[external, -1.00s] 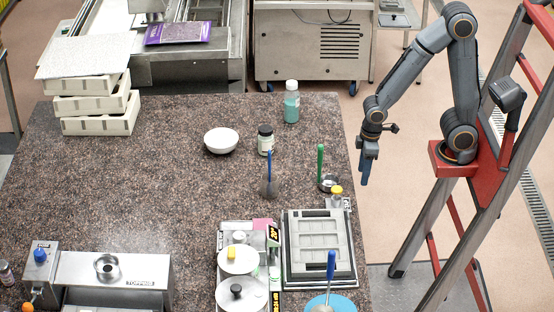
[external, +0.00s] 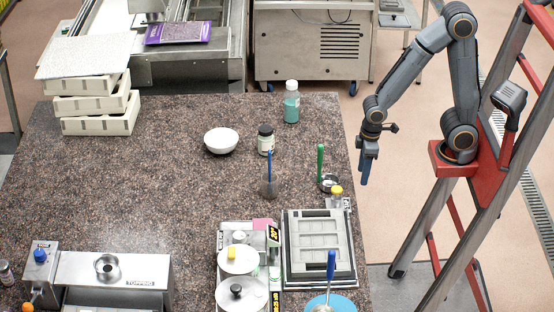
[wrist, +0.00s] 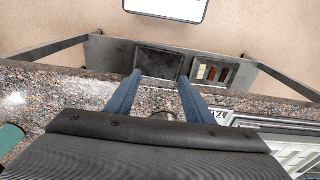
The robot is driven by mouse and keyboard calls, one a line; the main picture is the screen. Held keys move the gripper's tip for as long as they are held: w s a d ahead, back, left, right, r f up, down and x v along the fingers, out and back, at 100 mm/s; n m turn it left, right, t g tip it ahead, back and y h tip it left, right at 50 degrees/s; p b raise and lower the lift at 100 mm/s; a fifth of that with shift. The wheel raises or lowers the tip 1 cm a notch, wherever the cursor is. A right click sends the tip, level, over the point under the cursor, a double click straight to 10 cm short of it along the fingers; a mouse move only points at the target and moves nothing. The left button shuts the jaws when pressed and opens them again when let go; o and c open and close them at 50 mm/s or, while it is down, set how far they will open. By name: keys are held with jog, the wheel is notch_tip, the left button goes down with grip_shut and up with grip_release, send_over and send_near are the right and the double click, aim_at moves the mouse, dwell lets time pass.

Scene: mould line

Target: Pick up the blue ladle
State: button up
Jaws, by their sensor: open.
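Two blue-handled tools show in the external view, and I cannot tell for sure which is the blue ladle. One blue-handled tool (external: 269,165) stands upright mid-counter with a grey metal head at its foot. The other blue-handled tool (external: 331,265) rises from a light blue dish (external: 345,302) at the front edge of the picture. My gripper (external: 365,172) hangs pointing down just past the counter's right edge, apart from both. In the wrist view its two blue fingers (wrist: 159,77) are spread with nothing held between them. Neither blue handle is identifiable there.
A green-handled tool (external: 320,162) stands near the right edge, between my gripper and the mid-counter blue handle. A grey mould frame (external: 319,280) lies in front.

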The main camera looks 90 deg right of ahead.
jog(key=shift+c, duration=0.7)
